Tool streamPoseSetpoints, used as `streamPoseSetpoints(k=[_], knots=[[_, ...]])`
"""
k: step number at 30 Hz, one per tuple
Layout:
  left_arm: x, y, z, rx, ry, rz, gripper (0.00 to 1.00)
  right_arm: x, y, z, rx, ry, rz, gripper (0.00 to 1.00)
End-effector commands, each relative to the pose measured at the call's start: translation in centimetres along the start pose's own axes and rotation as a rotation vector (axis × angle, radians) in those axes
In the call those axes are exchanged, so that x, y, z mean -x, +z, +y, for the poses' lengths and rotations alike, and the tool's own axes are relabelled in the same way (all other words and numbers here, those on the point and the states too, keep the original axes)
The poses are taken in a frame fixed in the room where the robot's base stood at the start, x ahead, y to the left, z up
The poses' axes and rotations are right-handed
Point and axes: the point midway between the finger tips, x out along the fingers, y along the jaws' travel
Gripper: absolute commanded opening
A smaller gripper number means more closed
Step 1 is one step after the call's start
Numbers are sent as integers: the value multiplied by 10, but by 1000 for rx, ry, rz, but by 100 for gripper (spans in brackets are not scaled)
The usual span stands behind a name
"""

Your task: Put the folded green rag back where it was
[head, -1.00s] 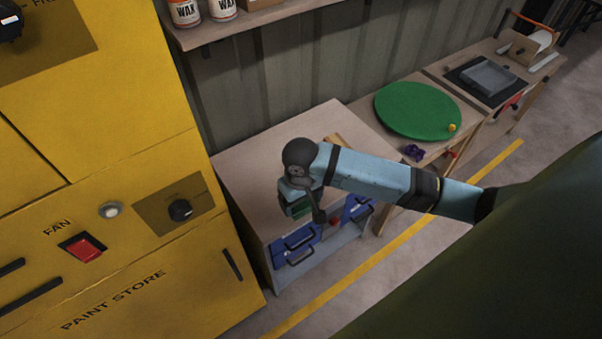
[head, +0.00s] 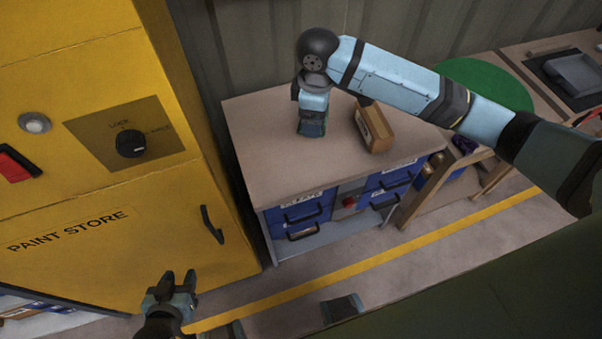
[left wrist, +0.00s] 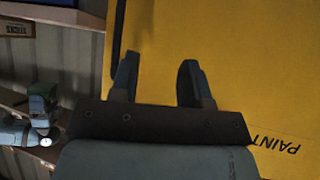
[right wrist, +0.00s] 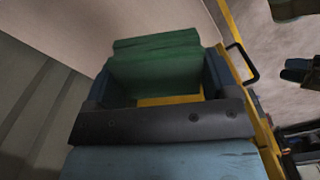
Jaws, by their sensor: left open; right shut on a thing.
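The folded green rag (right wrist: 155,68) is between the fingers of my right gripper (right wrist: 158,88), which is shut on it. In the head view my right gripper (head: 312,128) hangs fingers down over the top of the low cabinet (head: 262,135), toward its back middle; the rag is mostly hidden there. I cannot tell whether the rag touches the top. My left gripper (head: 172,287) is open and empty, low in front of the yellow paint store (head: 75,265). Its two spread fingers also show in the left wrist view (left wrist: 158,85), against the yellow panel.
A brown box (head: 375,127) stands on the cabinet top, right of my right gripper. Blue drawers (head: 303,209) are below the top. A table with a green disc (head: 485,85) is further right. The cabinet top's left part is bare. A black handle (head: 212,224) sticks out from the paint store.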

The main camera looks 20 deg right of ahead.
Motion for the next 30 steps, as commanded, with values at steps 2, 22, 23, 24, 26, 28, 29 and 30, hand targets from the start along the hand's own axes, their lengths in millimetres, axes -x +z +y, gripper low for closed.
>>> streamPoseSetpoints(k=[2, 22, 23, 24, 26, 28, 29, 30], knots=[[-24, 30, -2, -4, 5, 7, 43, -14, -13, 10, 199, 10, 2, 58], [-60, 77, 5, -10, 32, 13, 43, -30, -36, 25, 933, -5, -1, 58], [-60, 78, 5, -10, 32, 14, 43, -38, -36, 26, 932, -4, -1, 58], [-61, 78, 5, -12, 31, 16, 43, -49, -36, 25, 932, -4, -1, 58], [-62, 78, 5, -13, 31, 19, 43, -66, -36, 25, 932, -4, -1, 58], [-62, 78, 5, -16, 31, 25, 43, -84, -36, 25, 931, -3, -1, 58], [-62, 78, 5, -17, 31, 27, 43, -92, -36, 25, 930, -4, -1, 58], [-62, 77, 5, -18, 31, 31, 43, -101, -37, 25, 930, -3, 0, 58]])
